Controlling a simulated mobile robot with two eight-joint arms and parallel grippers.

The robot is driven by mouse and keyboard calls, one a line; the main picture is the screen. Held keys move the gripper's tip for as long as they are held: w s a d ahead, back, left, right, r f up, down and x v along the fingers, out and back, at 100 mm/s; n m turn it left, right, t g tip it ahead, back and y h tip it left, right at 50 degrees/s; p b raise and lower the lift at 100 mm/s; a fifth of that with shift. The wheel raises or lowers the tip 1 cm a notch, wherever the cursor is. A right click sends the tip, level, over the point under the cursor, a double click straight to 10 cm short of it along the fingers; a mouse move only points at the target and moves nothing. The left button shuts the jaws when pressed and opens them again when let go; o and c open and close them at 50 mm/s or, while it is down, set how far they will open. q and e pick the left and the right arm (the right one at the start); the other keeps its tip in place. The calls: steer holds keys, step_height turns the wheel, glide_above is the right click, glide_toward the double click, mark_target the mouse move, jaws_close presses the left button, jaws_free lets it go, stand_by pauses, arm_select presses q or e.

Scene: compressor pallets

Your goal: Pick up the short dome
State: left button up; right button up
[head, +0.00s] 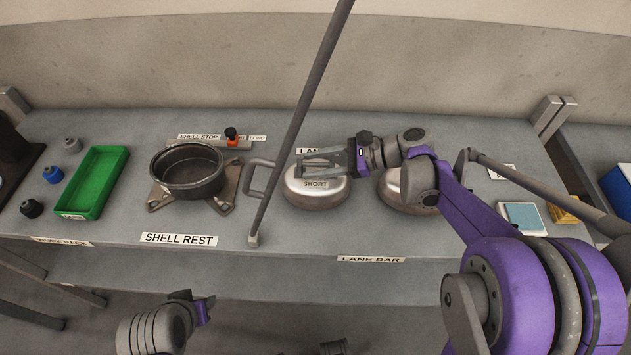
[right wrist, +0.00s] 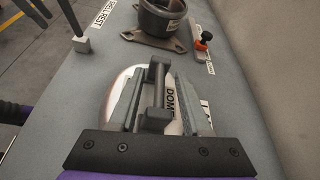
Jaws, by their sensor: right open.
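The short dome (head: 316,197) is a silver, rounded lid labelled SHORT, standing on the bench right of the lane bar. In the right wrist view the dome (right wrist: 120,82) lies under the jaws. Its dark handle bar (right wrist: 154,92) shows between the two fingers. My right gripper (head: 322,158) is open over the dome's top, with a finger on each side of the handle (right wrist: 158,100). I cannot tell whether the fingers touch it. A second silver dome (head: 391,190) stands to the right, partly hidden by my right arm. My left gripper (head: 205,308) is low in front of the bench, its jaws unclear.
A dark shell (head: 187,176) sits on its rest at left. A green tray (head: 96,182) and several small knobs (head: 52,174) lie farther left. The grey lane bar (head: 300,110) slants up just left of the short dome. A light-blue pad (head: 523,217) lies right.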

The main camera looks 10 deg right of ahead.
jaws_close()
stand_by(1.4)
